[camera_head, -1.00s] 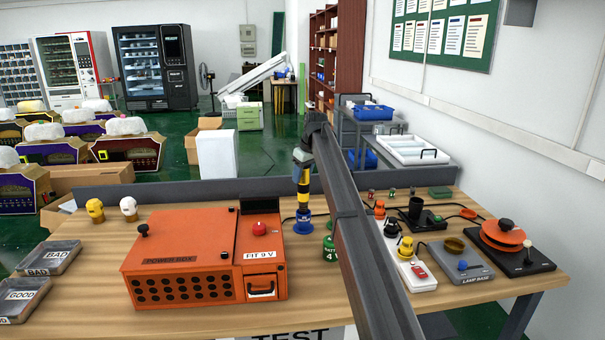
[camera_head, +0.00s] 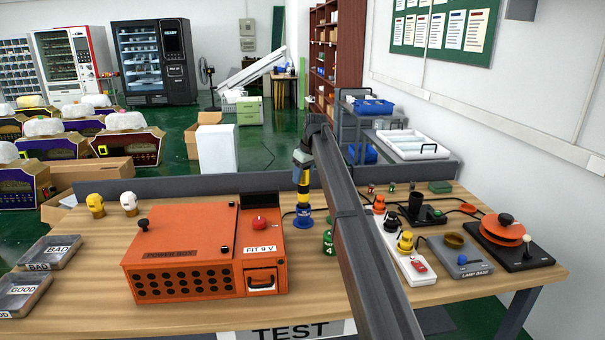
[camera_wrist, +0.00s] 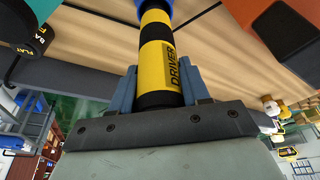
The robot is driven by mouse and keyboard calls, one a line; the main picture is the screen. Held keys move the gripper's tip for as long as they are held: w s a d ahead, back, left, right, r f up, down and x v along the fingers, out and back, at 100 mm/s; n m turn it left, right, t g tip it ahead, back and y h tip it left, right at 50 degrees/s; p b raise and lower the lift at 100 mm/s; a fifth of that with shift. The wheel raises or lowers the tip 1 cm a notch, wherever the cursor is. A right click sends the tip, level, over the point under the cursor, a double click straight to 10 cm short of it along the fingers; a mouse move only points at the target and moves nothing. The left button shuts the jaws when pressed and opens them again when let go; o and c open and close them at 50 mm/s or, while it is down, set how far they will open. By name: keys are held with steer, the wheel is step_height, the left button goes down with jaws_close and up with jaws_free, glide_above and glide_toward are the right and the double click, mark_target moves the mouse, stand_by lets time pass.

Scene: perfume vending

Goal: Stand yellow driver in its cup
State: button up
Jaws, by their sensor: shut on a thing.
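In the wrist view, the driver (camera_wrist: 158,52), with DRIVER lettering, lies between the blue fingers of my gripper (camera_wrist: 160,82). A blue flared cup-like piece (camera_head: 303,220) is at the driver's lower end, at bench level. Its blue edge (camera_wrist: 153,9) also shows in the wrist view. I cannot tell how deep the driver sits in it, or whether it bears the driver's weight.
The orange power box (camera_head: 180,250) stands close on the left. A green battery (camera_head: 329,243) stands to the right, partly behind my arm. A white switch strip (camera_head: 415,268) and a lamp base (camera_head: 468,268) are farther right. Bare wood (camera_head: 200,318) lies in front.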

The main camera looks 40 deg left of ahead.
mark_target(303, 186)
steer(key=shift+f, duration=2.4)
steer(key=o, duration=1.3)
steer(key=shift+o, duration=0.2)
steer(key=v, duration=1.3)
steer(key=shift+r, duration=0.4)
steer(key=shift+d, duration=0.2)
